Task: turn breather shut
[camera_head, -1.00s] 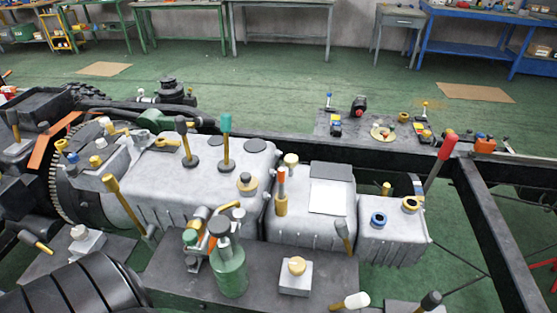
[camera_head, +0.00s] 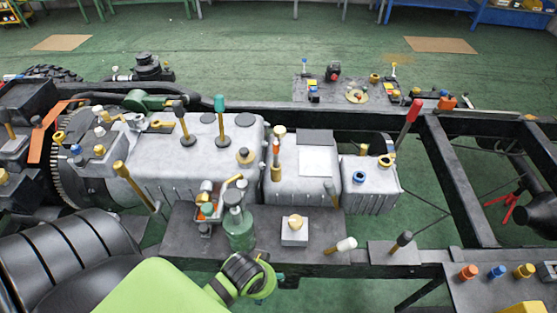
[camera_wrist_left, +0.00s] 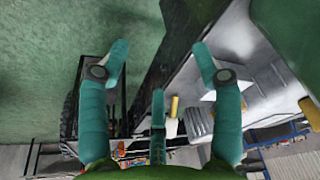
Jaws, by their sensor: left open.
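My left gripper is open and empty, with its teal fingers (camera_wrist_left: 160,48) spread wide in the left wrist view. In the head view my lime-green left arm enters from the bottom, and its dark wrist (camera_head: 243,277) is in front of the lower plate; the fingertips cannot be made out there. I cannot tell for sure which fitting is the breather. Candidates on the grey housings include a brass round fitting with a dark knob (camera_head: 246,156) and a pale-yellow cap (camera_head: 279,132). A yellow knob on a pale block (camera_head: 295,223) stands on the lower plate. My right gripper is not in view.
A green glass bottle (camera_head: 239,232) stands close above my left wrist. A black frame rail (camera_head: 340,129) runs behind.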

